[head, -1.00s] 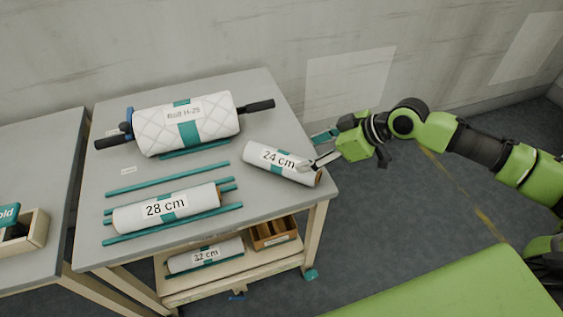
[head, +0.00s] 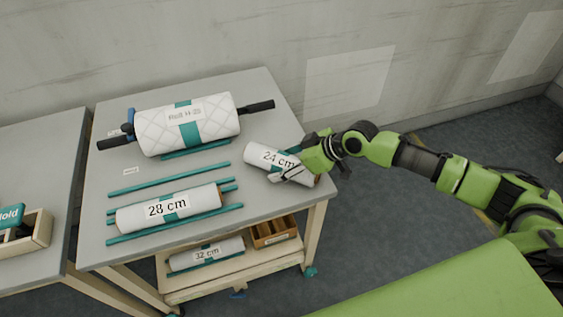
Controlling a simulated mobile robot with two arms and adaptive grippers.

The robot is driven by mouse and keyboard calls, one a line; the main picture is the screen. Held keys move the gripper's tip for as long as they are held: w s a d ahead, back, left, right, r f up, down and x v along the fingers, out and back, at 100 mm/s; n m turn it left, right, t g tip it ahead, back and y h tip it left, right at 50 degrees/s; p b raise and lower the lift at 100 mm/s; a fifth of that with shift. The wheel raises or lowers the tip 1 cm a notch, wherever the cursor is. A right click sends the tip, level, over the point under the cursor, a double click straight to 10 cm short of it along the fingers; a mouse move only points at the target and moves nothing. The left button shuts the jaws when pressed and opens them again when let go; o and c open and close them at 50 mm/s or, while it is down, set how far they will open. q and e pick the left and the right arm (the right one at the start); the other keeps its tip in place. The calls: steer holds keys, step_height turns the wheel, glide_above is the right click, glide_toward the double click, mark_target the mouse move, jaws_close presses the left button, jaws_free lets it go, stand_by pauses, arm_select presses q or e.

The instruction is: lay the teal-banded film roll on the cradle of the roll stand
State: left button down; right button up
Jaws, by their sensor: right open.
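A white roll labelled 24 cm (head: 262,155), with teal showing near its middle, lies at an angle on the right part of the grey table (head: 262,95). My right gripper (head: 288,163) is open over this roll, with one finger on its near side and teal near its far side. I cannot tell whether the fingers touch it. A white roll labelled 28 cm (head: 190,201) lies between teal rails (head: 180,225) at the front left. A quilted white roll with a teal band (head: 215,124) lies at the back on a dark-handled bar. My left gripper is out of view.
A lower shelf holds a 32 cm roll (head: 205,254) and a wooden box (head: 275,234). A second table with an open wooden tray (head: 38,238) stands at the left. The tabletop between the rails and the 24 cm roll is clear.

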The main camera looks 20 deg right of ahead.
steer(key=c, duration=1.5)
steer(key=shift+r, duration=0.15)
steer(key=c, duration=0.3)
